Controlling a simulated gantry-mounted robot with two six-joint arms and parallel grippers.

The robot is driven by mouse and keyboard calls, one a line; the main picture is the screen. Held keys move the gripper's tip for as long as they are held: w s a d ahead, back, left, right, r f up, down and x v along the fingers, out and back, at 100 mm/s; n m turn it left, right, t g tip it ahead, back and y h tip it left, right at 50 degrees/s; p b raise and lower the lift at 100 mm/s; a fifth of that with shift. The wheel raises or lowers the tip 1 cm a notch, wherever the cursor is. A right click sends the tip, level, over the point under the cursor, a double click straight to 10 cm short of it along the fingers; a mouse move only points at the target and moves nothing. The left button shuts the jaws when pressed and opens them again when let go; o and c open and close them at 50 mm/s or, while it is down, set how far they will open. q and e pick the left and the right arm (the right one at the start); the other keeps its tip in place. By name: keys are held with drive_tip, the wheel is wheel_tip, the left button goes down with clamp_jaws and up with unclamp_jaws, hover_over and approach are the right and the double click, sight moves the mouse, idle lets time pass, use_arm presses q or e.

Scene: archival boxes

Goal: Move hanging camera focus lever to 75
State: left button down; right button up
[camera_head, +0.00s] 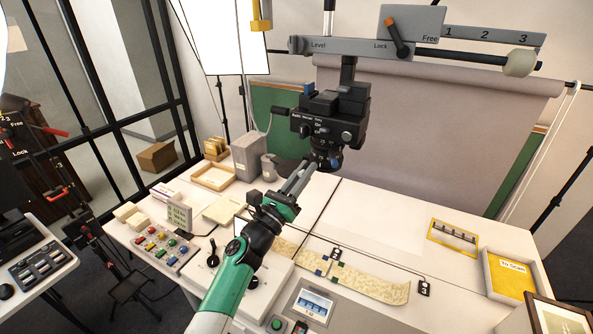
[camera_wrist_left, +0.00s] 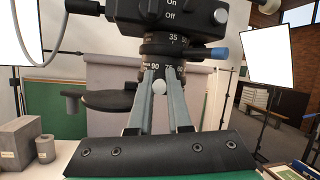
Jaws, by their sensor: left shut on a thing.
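The hanging camera (camera_head: 328,115) is a black body with its lens pointing down, hung from the grey overhead bar. In the left wrist view its lens ring (camera_wrist_left: 168,45) carries white numbers, with 35 on the upper part and 90 and 75 lower down. A small pale round lever tip (camera_wrist_left: 159,87) shows between the fingers, just below the 75 mark. My left gripper (camera_head: 303,170) reaches up to the underside of the lens and is shut on the focus lever; its fingers (camera_wrist_left: 163,72) hide part of the lower scale. My right gripper is not in view.
A blue-tipped lever (camera_wrist_left: 218,53) sticks out right of the lens. The overhead bar (camera_head: 360,48) has Level and Lock labels. Below, the table holds a control panel (camera_head: 160,247), a map strip (camera_head: 370,285) and a yellow To Scan tray (camera_head: 512,277).

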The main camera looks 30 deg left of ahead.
use_arm(q)
drive_tip(key=shift+a+h, duration=0.15)
drive_tip(key=shift+h, duration=0.25)
drive_tip(key=c, duration=0.8)
unclamp_jaws()
drive_tip(key=shift+c, duration=0.2)
drive_tip(key=shift+s+a+f+p, duration=0.1)
drive_tip(key=shift+s+p, duration=0.3)
drive_tip(key=shift+p, duration=0.05)
drive_tip(key=p+v, duration=0.2)
drive_tip(key=v, duration=0.8)
drive_tip(key=shift+s+p, duration=0.35)
